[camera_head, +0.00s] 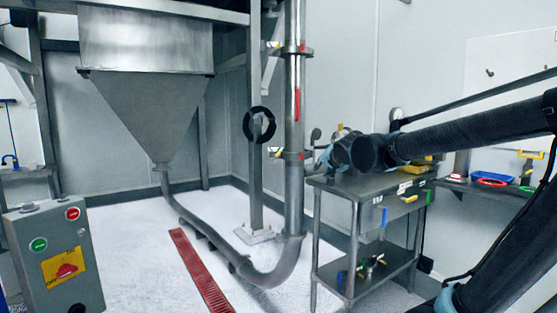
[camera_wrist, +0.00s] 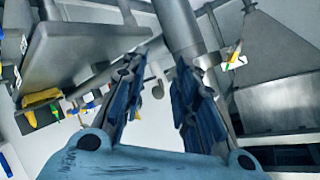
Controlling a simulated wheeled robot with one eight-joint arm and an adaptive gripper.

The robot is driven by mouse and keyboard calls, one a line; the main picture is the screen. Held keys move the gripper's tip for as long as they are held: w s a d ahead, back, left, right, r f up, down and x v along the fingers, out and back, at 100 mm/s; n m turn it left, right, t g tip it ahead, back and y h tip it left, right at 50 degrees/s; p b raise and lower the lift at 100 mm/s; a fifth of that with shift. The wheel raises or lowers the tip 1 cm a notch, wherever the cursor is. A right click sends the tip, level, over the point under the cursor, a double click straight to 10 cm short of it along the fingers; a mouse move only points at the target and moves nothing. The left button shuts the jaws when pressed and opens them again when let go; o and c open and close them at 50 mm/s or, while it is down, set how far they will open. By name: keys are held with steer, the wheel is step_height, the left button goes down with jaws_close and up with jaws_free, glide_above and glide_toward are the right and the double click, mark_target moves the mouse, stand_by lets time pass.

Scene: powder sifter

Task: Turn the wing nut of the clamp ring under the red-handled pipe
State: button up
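The upright steel pipe (camera_head: 293,195) carries a red handle (camera_head: 297,104) in the head view. Below it a clamp ring (camera_head: 293,156) goes round the pipe, with a small yellow and red wing nut (camera_head: 278,153) at its left side. In the wrist view the pipe (camera_wrist: 178,25) runs in from the top, beyond the fingers. In the head view my gripper (camera_head: 319,162) is just right of the pipe, partly hidden by my arm.
A second clamp (camera_head: 297,50) sits higher on the pipe. A steel table (camera_head: 335,187) stands right of the pipe, beneath my arm. A hopper (camera_head: 148,105) and a control box (camera_head: 52,258) are at left. A post with a black wheel (camera_head: 259,124) stands left of the pipe.

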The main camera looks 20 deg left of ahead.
mark_target(275, 156)
steer(key=a+r+y, duration=0.3)
steer(key=a+r, duration=0.2)
steer(key=a, duration=0.7)
steer(key=r+x, duration=0.1)
steer(key=x, duration=1.6)
steer(key=shift+w, duration=0.15)
jaws_close()
